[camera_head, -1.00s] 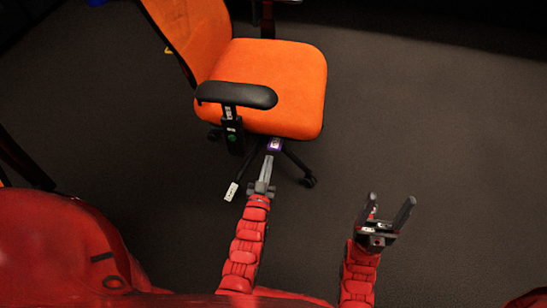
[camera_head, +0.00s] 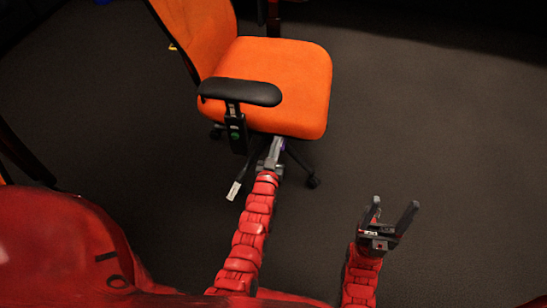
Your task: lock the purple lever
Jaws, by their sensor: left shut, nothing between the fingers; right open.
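The purple lever (camera_head: 283,145) shows only as a small purple patch under the front edge of the orange chair seat (camera_head: 285,80). My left gripper (camera_head: 275,145) is shut and empty. Its fingertips are at the lever, under the seat edge, and cover most of it. I cannot tell whether they touch it. My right gripper (camera_head: 393,212) is open and empty, held to the right over bare floor, away from the chair.
The chair has a black armrest (camera_head: 240,91) on the near side and a dark wheeled base (camera_head: 313,181). A lever with a pale tag (camera_head: 234,190) sticks out to the left of my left gripper. The dark carpet (camera_head: 440,130) on the right is clear.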

